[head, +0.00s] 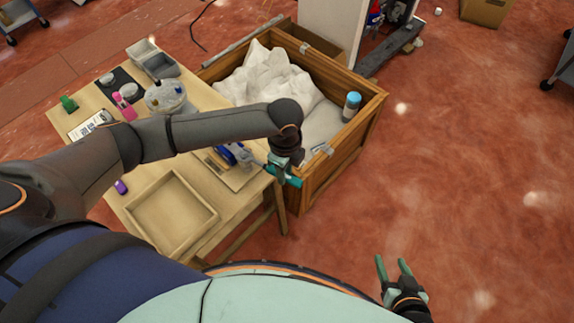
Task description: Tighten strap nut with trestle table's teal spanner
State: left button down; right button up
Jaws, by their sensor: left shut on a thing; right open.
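My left arm reaches across the trestle table (152,238), and its gripper (279,166) points down at the table's right edge, by the crate. It is shut on the teal spanner (292,181), whose teal end sticks out to the right past the fingers. A blue and grey device (230,154) sits on a wooden board (237,179) just left of this gripper, partly hidden by my arm. I cannot make out the strap nut. My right gripper (393,270) is open and empty over the floor at the lower right.
A wooden crate (340,150) with white sheeting (262,78) and a blue-capped bottle (351,106) stands beside the table. An empty wooden tray (172,238) lies near the table's front. Grey bins (158,65) and small items stand at its back. The floor at right is mostly clear.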

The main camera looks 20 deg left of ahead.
pick_arm(q)
jog(key=shift+s, duration=0.25)
jog(key=shift+s+a+m, duration=0.2)
jog(key=shift+s+m, duration=0.35)
jog(key=shift+m, duration=0.1)
jog(key=shift+s+a+m, duration=0.15)
jog(key=shift+s+m, duration=0.4)
jog(key=shift+m, duration=0.1)
jog(key=shift+s, duration=0.1)
jog(key=shift+s+a+m, duration=0.3)
jog(key=shift+s+m, duration=0.2)
jog(key=shift+m, duration=0.1)
jog(key=shift+s+a+m, duration=0.3)
jog(key=shift+s+m, duration=0.2)
jog(key=shift+m, duration=0.1)
